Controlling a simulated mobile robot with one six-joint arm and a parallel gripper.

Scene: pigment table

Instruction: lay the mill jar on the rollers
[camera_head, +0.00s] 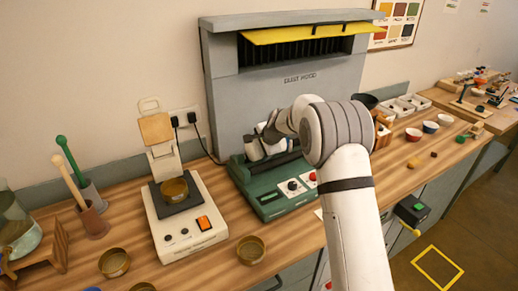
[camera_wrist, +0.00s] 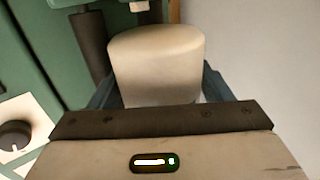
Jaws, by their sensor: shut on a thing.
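The mill jar (camera_wrist: 155,62) is a cream, rounded cylinder, held between the two dark fingers of my gripper (camera_wrist: 158,88) in the wrist view. The green roller mill (camera_head: 268,204) stands in front of the dust hood in the head view. A dark roller (camera_wrist: 92,45) shows beside and beyond the jar in the wrist view. My gripper is over the mill in the head view, where my arm partly hides it and the rollers. Whether the jar touches the rollers I cannot tell.
The grey dust hood (camera_head: 224,95) rises behind the mill. A white scale (camera_head: 188,222) with a brass bowl (camera_head: 174,190) stands to the left. Another brass bowl (camera_head: 250,249) sits near the front edge. Small coloured bowls (camera_head: 430,127) and white trays (camera_head: 397,108) are on the right.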

